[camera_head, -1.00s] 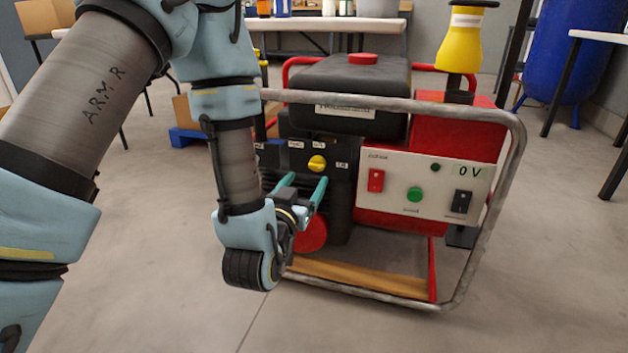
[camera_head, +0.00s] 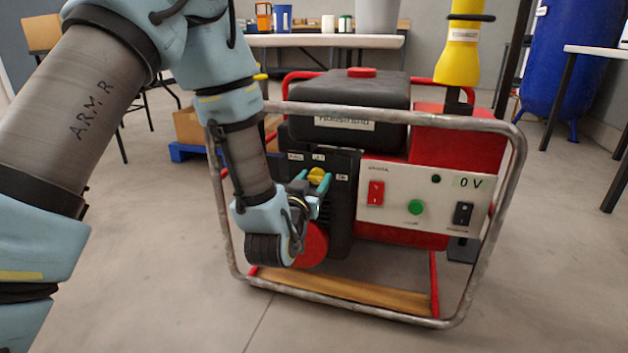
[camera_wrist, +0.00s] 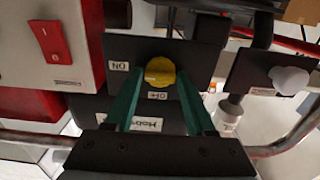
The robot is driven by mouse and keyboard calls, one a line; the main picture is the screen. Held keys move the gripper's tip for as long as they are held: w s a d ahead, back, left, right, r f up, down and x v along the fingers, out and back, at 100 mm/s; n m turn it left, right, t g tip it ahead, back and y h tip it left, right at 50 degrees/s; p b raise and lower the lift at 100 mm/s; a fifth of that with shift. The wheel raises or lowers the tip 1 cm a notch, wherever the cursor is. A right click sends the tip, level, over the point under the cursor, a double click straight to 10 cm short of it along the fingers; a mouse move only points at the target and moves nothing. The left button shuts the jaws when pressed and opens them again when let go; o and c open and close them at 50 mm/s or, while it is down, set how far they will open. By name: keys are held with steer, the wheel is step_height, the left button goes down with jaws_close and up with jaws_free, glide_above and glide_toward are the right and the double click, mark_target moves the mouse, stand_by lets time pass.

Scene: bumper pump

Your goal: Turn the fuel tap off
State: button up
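The fuel tap (camera_head: 318,175) is a small yellow knob on the dark panel at the generator's left front. In the wrist view the yellow knob (camera_wrist: 160,71) is at upper centre, with a label reading ON upside down to its left and another, seemingly OFF, just below it. My gripper (camera_head: 312,182) is at the panel, its teal fingers pointing at the tap. In the wrist view my gripper (camera_wrist: 160,75) is open, one fingertip on each side of the knob. Narrow gaps seem to show beside the knob; contact cannot be told.
A grey tube frame (camera_head: 420,108) surrounds the generator. A white panel (camera_head: 400,205) right of the tap carries a red switch (camera_head: 376,193), a green button (camera_head: 415,207) and a black switch (camera_head: 463,213). A pale knob (camera_wrist: 289,80) shows right in the wrist view. The floor in front is clear.

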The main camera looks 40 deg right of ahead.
jaws_close()
steer(key=shift+n, duration=0.3)
steer(key=n, duration=0.3)
steer(key=shift+w+n, duration=0.1)
steer(key=shift+n, duration=0.3)
steer(key=n, duration=0.4)
steer(key=shift+a+f+n, duration=0.1)
steer(key=shift+n, duration=0.2)
steer(key=n+p, duration=0.1)
steer(key=n, duration=0.4)
steer(key=shift+w, duration=0.1)
steer(key=shift+f+n+p, duration=0.1)
steer(key=shift+n+p, duration=0.4)
steer(key=shift+n, duration=1.4)
